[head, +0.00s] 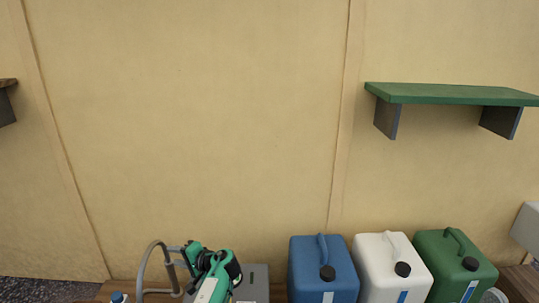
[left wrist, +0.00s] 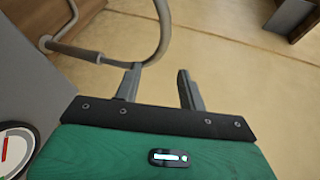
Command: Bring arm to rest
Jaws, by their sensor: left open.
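My left gripper (head: 171,256) shows low in the head view, green and black with grey fingers reaching left. In the left wrist view the two grey fingers (left wrist: 158,69) stand apart with nothing between them. A curved grey pipe (head: 146,262) rises beside the fingertips in the head view. In the left wrist view the pipe (left wrist: 163,30) passes close beyond the left finger; I cannot tell if they touch. My right gripper is not in view.
Blue (head: 307,270), white (head: 375,265) and green (head: 440,262) canisters stand to the right of my left arm. A green shelf (head: 450,94) hangs on the plain wall above. A dial gauge (left wrist: 14,150) shows at the left wrist view's lower left.

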